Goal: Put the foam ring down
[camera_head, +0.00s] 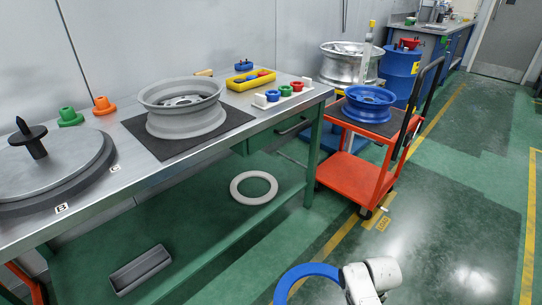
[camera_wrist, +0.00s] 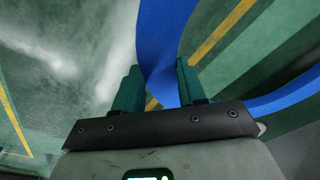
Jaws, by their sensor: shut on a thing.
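The blue foam ring (camera_head: 303,270) shows as an arc at the bottom edge of the head view, beside a white part of my arm; the rest of it is cut off. In the wrist view the blue ring (camera_wrist: 164,35) passes between the two green fingers of my gripper (camera_wrist: 158,84). My gripper is shut on the ring's band. The ring is held in the air, with green floor and yellow lines behind it.
A steel workbench (camera_head: 105,143) holds a grey wheel rim (camera_head: 183,118) on a black mat (camera_head: 235,113). A pale ring (camera_head: 254,203) lies below the bench. A red trolley (camera_head: 350,176) carries a blue rim (camera_head: 368,105). Open floor (camera_head: 460,220) lies to the right.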

